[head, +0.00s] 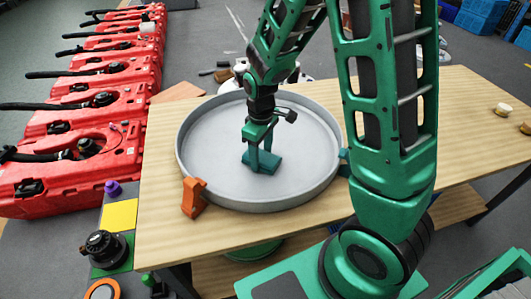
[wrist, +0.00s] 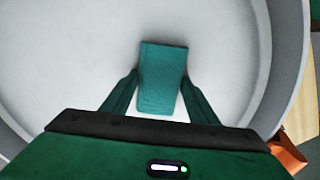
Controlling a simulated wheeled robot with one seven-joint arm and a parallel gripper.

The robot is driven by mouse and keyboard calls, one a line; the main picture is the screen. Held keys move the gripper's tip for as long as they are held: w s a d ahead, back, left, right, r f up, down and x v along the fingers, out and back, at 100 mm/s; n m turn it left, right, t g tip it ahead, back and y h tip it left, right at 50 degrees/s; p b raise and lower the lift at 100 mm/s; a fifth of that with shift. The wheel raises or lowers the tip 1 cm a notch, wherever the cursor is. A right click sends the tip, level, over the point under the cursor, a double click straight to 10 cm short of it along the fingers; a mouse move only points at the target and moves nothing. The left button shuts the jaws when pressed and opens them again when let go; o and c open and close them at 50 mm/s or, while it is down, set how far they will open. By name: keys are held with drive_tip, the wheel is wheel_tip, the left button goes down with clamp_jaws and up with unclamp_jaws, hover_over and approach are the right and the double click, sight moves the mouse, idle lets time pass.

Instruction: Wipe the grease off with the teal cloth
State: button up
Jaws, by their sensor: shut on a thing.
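My gripper (head: 262,160) points down inside a round grey tray (head: 184,160) on the wooden table. It is shut on the teal cloth (head: 266,165), a small folded block at the tray's floor near its middle. In the wrist view the cloth (wrist: 162,75) sits between the two fingers of my gripper (wrist: 160,92), with the pale tray floor around it. Whether the cloth touches the floor is hard to tell. I see no distinct grease patch on the visible floor; the part under the cloth is hidden.
The tray's raised rim surrounds my gripper. Red tanks (head: 95,130) line the left. The wooden table (head: 470,130) is mostly clear at right.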

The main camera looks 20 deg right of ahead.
drive_tip(key=shift+w+a+r, duration=0.1)
drive_tip(key=shift+w+a, duration=0.15)
drive_tip(key=shift+a, duration=0.5)
drive_tip(key=shift+w+a, duration=0.2)
drive_tip(key=shift+a, duration=0.5)
drive_tip(key=shift+w+a+r, duration=0.1)
drive_tip(key=shift+r, duration=3.9)
